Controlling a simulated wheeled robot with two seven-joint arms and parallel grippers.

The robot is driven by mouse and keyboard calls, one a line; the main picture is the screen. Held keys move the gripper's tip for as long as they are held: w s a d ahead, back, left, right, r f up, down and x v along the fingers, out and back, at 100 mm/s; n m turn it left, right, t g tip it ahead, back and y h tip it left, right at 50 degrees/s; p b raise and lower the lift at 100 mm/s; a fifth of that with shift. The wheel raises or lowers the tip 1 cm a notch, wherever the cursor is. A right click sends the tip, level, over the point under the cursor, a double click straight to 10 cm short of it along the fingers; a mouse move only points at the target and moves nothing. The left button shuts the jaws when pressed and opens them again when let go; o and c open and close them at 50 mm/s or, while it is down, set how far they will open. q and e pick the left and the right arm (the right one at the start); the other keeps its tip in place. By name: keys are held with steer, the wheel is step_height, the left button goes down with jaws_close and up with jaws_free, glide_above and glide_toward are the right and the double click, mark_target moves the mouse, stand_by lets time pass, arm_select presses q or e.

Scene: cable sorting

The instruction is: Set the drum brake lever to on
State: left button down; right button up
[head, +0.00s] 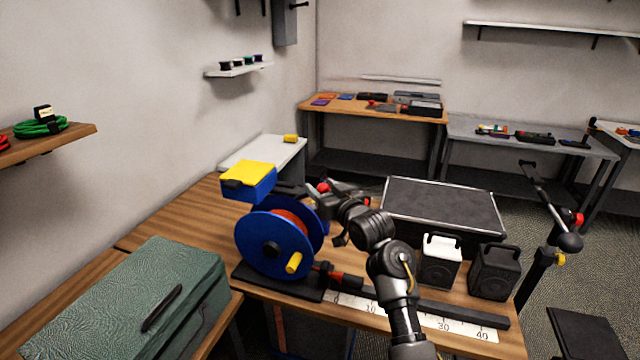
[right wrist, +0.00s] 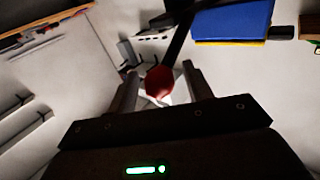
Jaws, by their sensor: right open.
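The blue cable drum (head: 262,243) stands on a dark base on the wooden table, with a yellow crank knob on its near face. The brake lever's red knob (head: 323,187) shows beside the top right of the drum, partly hidden by my gripper. In the right wrist view the red knob (right wrist: 158,84) lies between my fingers, at the end of a dark lever bar (right wrist: 179,40). My right gripper (head: 318,195) is open at the knob; I cannot tell whether a finger touches it. My left gripper is out of view.
A blue box with a yellow lid (head: 249,176) is just behind the drum. A green case (head: 150,285) is at the left front. A white block (head: 441,262), a black block (head: 494,272) and a dark crate (head: 440,205) stand right of my arm. A ruler strip (head: 450,325) lies along the front.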

steer(key=shift+w+a, duration=0.3)
steer(key=shift+w, duration=0.2)
jaws_close()
